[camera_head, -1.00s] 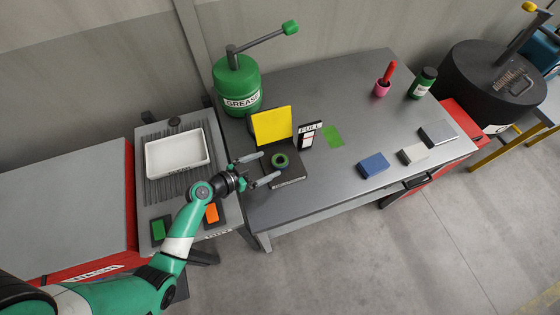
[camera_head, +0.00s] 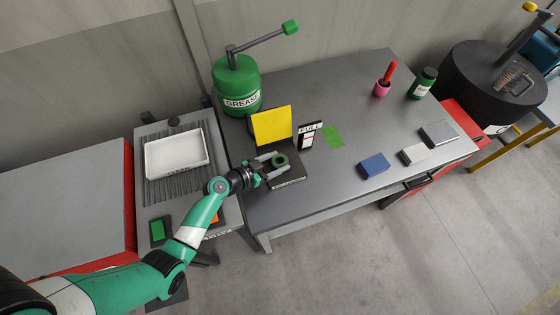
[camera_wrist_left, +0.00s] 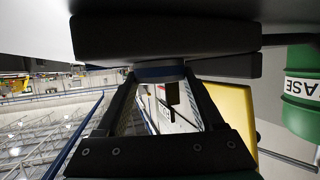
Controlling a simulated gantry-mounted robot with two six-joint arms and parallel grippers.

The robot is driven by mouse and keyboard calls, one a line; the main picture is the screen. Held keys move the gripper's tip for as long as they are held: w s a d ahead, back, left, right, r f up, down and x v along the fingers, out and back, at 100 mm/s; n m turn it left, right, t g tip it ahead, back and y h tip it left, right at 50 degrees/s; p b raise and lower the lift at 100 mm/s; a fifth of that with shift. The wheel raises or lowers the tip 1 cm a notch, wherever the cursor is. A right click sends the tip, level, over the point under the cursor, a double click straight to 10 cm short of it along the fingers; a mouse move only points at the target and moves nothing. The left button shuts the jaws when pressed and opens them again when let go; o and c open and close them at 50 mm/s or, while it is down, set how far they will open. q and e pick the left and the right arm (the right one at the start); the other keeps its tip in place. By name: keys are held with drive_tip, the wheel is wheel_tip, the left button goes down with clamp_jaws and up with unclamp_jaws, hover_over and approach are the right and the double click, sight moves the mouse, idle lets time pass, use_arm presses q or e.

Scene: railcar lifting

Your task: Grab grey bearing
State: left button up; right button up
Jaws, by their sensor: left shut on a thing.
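In the left wrist view a blue-grey edge, which looks like the bearing (camera_wrist_left: 160,74), sits between the fingertips, against a dark block. I cannot tell whether the bearing is lifted off the stand. My right gripper is not in view.
A green grease drum (camera_head: 238,86) stands behind the panel. A white tray (camera_head: 176,154) lies on the left side table. A small white-and-black sign (camera_head: 309,135) stands right of the panel. Blue, white and grey blocks lie at the bench's front right. The bench's middle is clear.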

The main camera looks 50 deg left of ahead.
sight(277, 163)
use_arm(q)
clamp_jaws()
drive_tip(key=shift+r, duration=0.15)
drive_tip(key=shift+r, duration=0.3)
wheel_tip(277, 163, up, 3)
drive_tip(key=shift+p, duration=0.8)
drive_tip(key=s+d+r+p, duration=0.6)
drive_tip(key=d+r, duration=0.3)
drive_tip(key=d, duration=0.3)
drive_tip(key=shift+d, duration=0.3)
